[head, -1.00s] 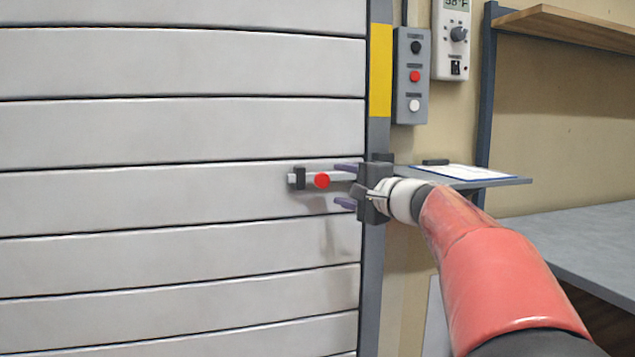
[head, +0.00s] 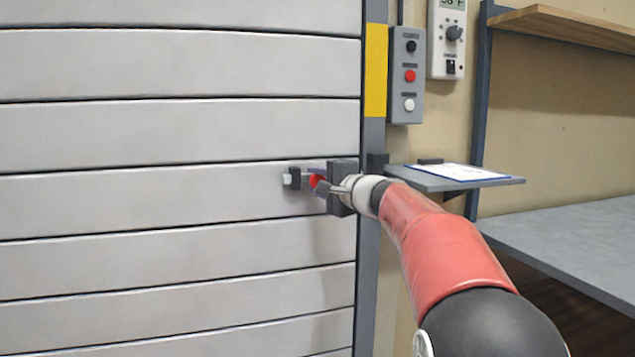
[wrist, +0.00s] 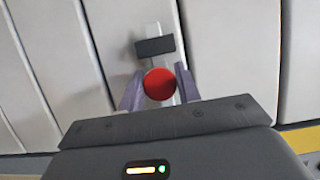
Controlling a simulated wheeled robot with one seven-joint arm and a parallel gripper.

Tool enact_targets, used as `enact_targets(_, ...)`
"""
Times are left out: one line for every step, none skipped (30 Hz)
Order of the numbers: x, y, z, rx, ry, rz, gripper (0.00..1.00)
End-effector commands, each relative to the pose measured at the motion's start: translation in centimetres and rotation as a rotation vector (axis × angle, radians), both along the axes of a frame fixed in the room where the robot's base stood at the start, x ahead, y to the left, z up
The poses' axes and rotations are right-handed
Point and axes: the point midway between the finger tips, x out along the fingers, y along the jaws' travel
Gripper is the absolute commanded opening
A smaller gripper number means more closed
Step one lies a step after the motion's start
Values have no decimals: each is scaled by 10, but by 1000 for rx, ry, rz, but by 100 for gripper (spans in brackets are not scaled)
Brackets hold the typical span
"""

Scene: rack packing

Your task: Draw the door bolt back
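The door bolt (head: 288,180) is a light grey bar lying level on the grey slatted door (head: 180,205). A dark guide bracket (head: 295,178) holds it near its left end. Its red knob (head: 315,181) is partly hidden by my gripper in the head view. My gripper (head: 318,181) reaches the bolt from the right. In the wrist view the red knob (wrist: 160,84) sits between the two purple-grey fingers of my gripper (wrist: 160,92). The fingers are apart, with the knob between their tips; a narrow gap seems to show on each side.
A dark bracket (head: 377,163) sits on the door frame behind my gripper. Right of it are a small shelf (head: 425,180) with a clipboard (head: 460,172), a button box (head: 406,75), a thermostat-like unit (head: 447,40) and a grey worktop (head: 580,240).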

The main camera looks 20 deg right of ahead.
Motion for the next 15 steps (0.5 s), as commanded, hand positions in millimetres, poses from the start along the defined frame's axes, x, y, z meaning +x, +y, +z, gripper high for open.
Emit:
enact_targets(0, 0, 0, 0, 0, 0, 26)
enact_targets(0, 0, 0, 0, 0, 0, 22)
enact_targets(0, 0, 0, 0, 0, 0, 17)
enact_targets(0, 0, 0, 0, 0, 0, 13)
enact_targets(0, 0, 0, 0, 0, 0, 9)
enact_targets(0, 0, 0, 0, 0, 0, 4)
enact_targets(0, 0, 0, 0, 0, 0, 0)
enact_targets(0, 0, 0, 0, 0, 0, 0)
enact_targets(0, 0, 0, 0, 0, 0, 0)
enact_targets(0, 0, 0, 0, 0, 0, 0)
enact_targets(0, -1, -1, 0, 0, 0, 0)
enact_targets(0, -2, -2, 0, 0, 0, 0)
enact_targets(0, -4, -3, 0, -1, 0, 0)
enact_targets(0, -7, -4, 0, -1, 0, 0)
enact_targets(0, -10, -4, -1, -1, 0, 0)
